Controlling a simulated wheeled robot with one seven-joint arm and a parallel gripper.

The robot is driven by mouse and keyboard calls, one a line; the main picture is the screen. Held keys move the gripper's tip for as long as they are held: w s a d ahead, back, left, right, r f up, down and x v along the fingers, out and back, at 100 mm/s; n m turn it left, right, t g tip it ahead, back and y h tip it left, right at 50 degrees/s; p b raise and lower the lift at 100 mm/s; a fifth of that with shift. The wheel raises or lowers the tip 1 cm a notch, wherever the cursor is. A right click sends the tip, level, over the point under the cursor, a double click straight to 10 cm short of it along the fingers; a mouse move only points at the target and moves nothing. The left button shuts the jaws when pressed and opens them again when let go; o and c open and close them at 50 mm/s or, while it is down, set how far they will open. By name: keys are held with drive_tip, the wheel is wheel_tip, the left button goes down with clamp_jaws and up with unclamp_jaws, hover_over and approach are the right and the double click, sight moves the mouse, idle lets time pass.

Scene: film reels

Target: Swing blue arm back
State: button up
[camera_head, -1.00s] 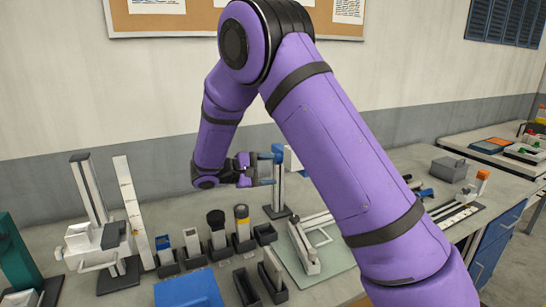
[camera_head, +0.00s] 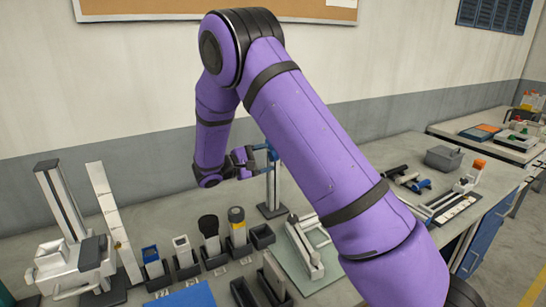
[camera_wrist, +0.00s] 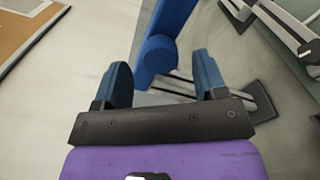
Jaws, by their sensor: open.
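The blue arm (camera_head: 271,151) sits at the top of a slim grey post (camera_head: 273,188) with a dark square base, standing on the bench. In the wrist view the blue arm (camera_wrist: 173,22) comes down from the top edge and its rounded end lies between my two fingers. My gripper (camera_head: 258,164) is at the left side of the post near its top. In the wrist view my gripper (camera_wrist: 162,68) is open, with a finger apart on each side of the blue part. Contact cannot be told; the hand partly hides the arm in the head view.
Several small holders with upright items, including a yellow-banded cylinder (camera_head: 236,224), stand in front. A white slotted frame (camera_head: 303,246) on a green mat is right of the post. A grey stand (camera_head: 60,200) is at left. The wall is behind.

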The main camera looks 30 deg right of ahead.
sight(271, 157)
drive_tip(key=shift+d, duration=1.75)
clamp_jaws()
